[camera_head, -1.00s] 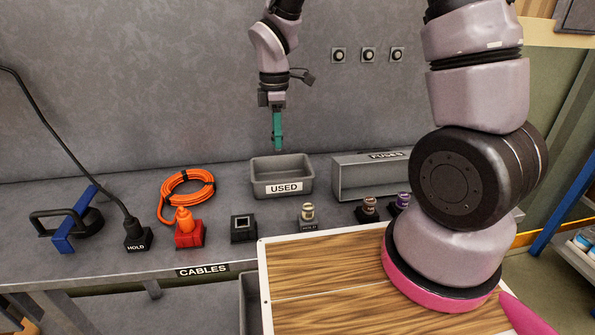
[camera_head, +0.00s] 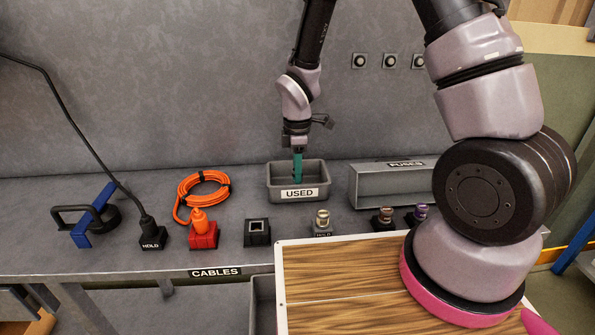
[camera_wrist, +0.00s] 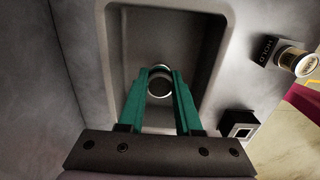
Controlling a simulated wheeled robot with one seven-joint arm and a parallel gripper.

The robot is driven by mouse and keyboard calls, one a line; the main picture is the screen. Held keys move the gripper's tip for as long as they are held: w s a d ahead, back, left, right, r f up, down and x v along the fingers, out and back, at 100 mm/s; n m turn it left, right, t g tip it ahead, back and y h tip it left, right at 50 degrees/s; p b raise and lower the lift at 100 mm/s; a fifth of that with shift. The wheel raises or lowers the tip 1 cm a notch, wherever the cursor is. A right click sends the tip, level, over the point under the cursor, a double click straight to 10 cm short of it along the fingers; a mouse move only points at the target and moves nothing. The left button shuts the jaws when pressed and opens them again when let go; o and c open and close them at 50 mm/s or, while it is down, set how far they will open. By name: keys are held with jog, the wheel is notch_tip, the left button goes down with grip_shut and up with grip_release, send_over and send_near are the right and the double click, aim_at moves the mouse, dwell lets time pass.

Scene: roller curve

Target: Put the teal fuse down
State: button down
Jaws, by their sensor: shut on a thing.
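My gripper (camera_head: 298,181) has teal fingers and points straight down into the grey bin labelled USED (camera_head: 299,194). In the wrist view the fingers (camera_wrist: 160,78) are shut on a small round thing with a silver rim, the fuse (camera_wrist: 160,89), seen end-on. Its teal body is hard to tell from the teal fingers. The fuse is within the outline of the bin (camera_wrist: 115,60), over its floor. In the head view the fuse is hidden by the fingers and the bin's front wall. I cannot tell whether it touches the floor.
A grey FUSES box (camera_head: 385,186) stands right of the bin. In front are an empty black socket (camera_head: 257,233), a HOLD base with a pale fuse (camera_head: 322,219), and two more fuse holders. An orange cable coil (camera_head: 204,186) and red plug block (camera_head: 203,234) lie left.

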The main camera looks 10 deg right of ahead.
jog(key=shift+f, duration=0.2)
jog(key=shift+f, duration=0.35)
jog(key=c, duration=0.6)
grip_release()
jog(key=shift+r, duration=0.1)
jog(key=s+d+r+m+t, duration=0.1)
jog(key=d+r+m, duration=0.2)
jog(key=r, duration=0.9)
jog(key=d+r+m+t, duration=0.1)
jog(key=d+r+m, duration=0.25)
jog(key=r, duration=0.75)
jog(key=s+d+r+m+t+y, duration=0.2)
jog(key=s+d+r+m+t, duration=0.3)
jog(key=s+d+r+m, duration=0.6)
notch_tip(320, 180, up, 3)
jog(key=s+m, duration=0.1)
jog(key=m, duration=0.3)
jog(key=shift+s+m, duration=0.35)
jog(key=shift+s, duration=0.05)
